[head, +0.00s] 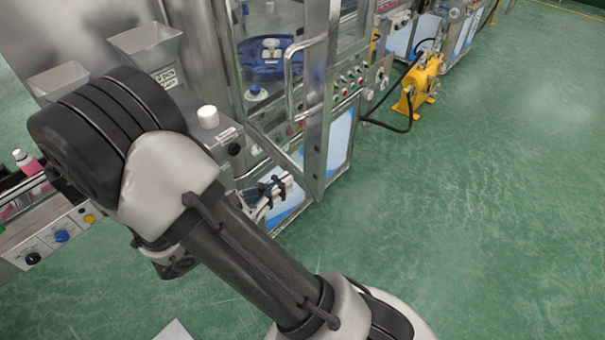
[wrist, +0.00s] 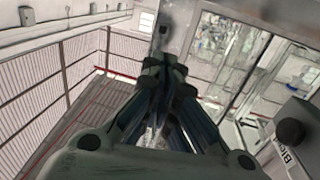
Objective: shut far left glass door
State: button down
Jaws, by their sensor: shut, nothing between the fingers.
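A metal-framed glass door (head: 314,92) with a long vertical bar handle (head: 290,80) stands on the near side of the steel machine in the head view. Its lower corner juts out over the machine's base, so it looks swung outward; how far I cannot tell. My gripper (wrist: 166,72) shows in the wrist view with its fingers together and nothing between them. Framed glass panels (wrist: 232,60) are beyond it to the right; which door they belong to is unclear.
A blue round fixture (head: 265,70) sits inside the machine. A conveyor with a control box (head: 50,240) and pink bottles is at left. A yellow machine (head: 418,85) with a black hose stands beyond. The green floor (head: 480,200) at right is clear.

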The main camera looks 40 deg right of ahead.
aim_at(314, 166)
jog(key=d, duration=0.2)
jog(key=d+b, duration=0.1)
jog(key=d, duration=0.3)
jog(key=shift+s+d, duration=0.1)
jog(key=shift+s, duration=0.15)
jog(key=shift+d, duration=0.1)
